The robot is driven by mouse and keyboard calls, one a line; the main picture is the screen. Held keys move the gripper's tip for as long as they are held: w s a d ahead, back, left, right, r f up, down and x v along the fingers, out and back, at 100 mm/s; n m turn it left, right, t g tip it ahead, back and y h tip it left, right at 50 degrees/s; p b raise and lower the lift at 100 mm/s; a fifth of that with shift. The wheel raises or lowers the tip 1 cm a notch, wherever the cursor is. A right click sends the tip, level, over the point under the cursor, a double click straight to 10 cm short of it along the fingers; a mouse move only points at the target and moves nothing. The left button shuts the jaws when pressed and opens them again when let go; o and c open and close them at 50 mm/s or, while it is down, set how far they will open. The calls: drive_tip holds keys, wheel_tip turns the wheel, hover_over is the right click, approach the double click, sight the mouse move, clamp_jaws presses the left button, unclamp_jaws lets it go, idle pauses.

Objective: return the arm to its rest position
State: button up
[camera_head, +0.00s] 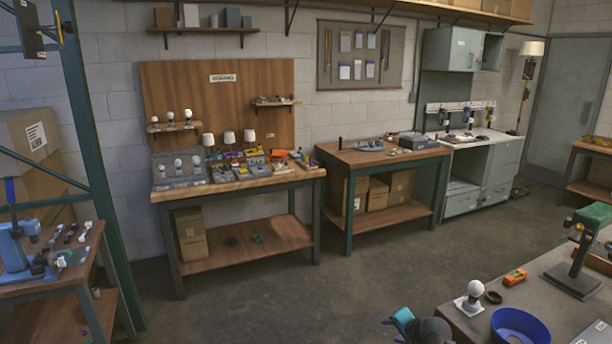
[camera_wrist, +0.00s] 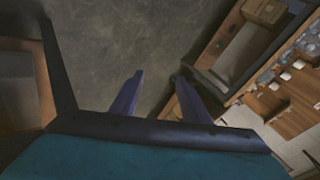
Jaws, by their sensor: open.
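My gripper (camera_wrist: 156,84) shows in the wrist view with its two dark purple fingers spread apart. It is open and nothing is between the fingers. Behind the fingers the grey floor shows, well beyond them. In the head view, a teal and dark part of my arm (camera_head: 408,324) shows at the bottom edge, left of the near right table. The rest of the arm is out of the picture there. The fingers cannot be made out clearly in the head view.
The near right table (camera_head: 545,300) holds a white bulb on a base (camera_head: 472,297), a blue bowl (camera_head: 518,328), an orange tool (camera_head: 514,277) and a green stand (camera_head: 578,262). A lamp-part workbench (camera_head: 240,184) stands at the back wall. The floor (camera_head: 330,275) between is clear.

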drive_tip(key=s+a+f+n+g+h, duration=0.2)
drive_tip(key=s+a+f+n+g, duration=0.75)
drive_tip(key=s+f, duration=0.55)
drive_tip(key=s+f+g, duration=0.1)
drive_tip(key=s+f, duration=0.4)
drive_tip(key=s, duration=0.4)
drive_tip(key=s+f+g, duration=0.2)
drive_tip(key=s+f, duration=0.4)
drive_tip(key=s, duration=0.3)
drive_tip(key=s+f+n+g, duration=0.1)
drive_tip(key=s+f+g, duration=0.1)
drive_tip(key=s+f, duration=0.3)
drive_tip(key=s, duration=0.4)
drive_tip(key=shift+s+a+f, duration=0.25)
drive_tip(key=shift+a+f, duration=0.1)
drive_tip(key=shift+a, duration=0.05)
